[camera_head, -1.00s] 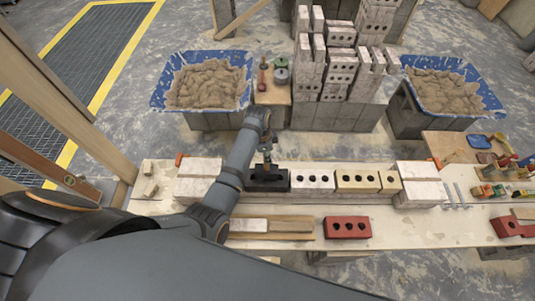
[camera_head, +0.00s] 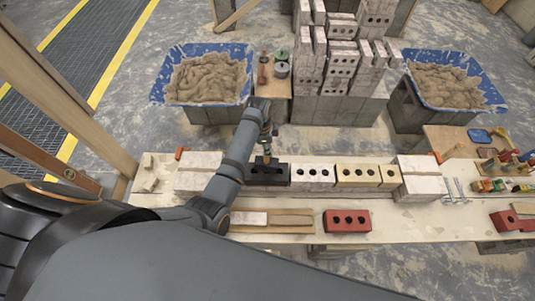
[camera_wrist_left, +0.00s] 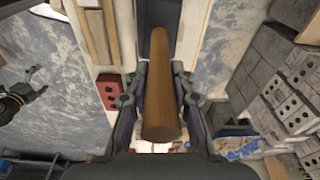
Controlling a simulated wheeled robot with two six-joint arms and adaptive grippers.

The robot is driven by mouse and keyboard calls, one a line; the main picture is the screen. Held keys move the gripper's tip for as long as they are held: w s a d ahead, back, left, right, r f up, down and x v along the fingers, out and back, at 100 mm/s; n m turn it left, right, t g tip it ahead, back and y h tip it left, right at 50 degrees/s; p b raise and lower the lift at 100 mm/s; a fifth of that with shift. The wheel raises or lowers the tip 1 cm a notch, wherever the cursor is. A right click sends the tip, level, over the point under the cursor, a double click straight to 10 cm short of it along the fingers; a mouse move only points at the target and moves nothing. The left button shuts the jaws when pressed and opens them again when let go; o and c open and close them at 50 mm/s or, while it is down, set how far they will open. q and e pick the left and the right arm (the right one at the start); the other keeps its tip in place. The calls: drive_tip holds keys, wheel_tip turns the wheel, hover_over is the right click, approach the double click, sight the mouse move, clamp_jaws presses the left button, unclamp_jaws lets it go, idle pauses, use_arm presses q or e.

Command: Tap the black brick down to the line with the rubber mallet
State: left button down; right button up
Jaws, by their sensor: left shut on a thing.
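The black brick (camera_head: 268,174) lies at the left of the brick row in the head view, between a pale block and a white brick with holes. My left gripper (camera_head: 267,140) is above it, shut on the rubber mallet. The mallet's brown wooden handle (camera_wrist_left: 163,85) runs between the fingers of my left gripper (camera_wrist_left: 162,100) in the left wrist view. The mallet head is hard to make out, so I cannot tell whether it touches the brick. My right gripper (camera_wrist_left: 35,84) shows at the left of the wrist view, fingers apart and empty.
White and yellowish bricks (camera_head: 358,176) continue the row to a pale end block (camera_head: 420,179). A red brick (camera_head: 347,221) lies in front. Blue mortar tubs (camera_head: 157,90) (camera_head: 490,85) and a brick stack (camera_head: 341,62) stand behind. A wooden post is at left.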

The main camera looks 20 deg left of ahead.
use_arm(q)
drive_tip(key=m+b, duration=0.1)
drive_tip(key=m, duration=0.1)
drive_tip(key=m+b, duration=0.1)
drive_tip(key=m, duration=0.1)
drive_tip(key=shift+f+g, duration=0.3)
drive_tip(key=shift+f, duration=0.05)
drive_tip(key=m+b, duration=0.1)
drive_tip(key=m, duration=0.1)
drive_tip(key=shift+m, duration=0.4)
drive_tip(key=shift+s+r+m, duration=0.1)
drive_tip(key=shift+m, duration=0.5)
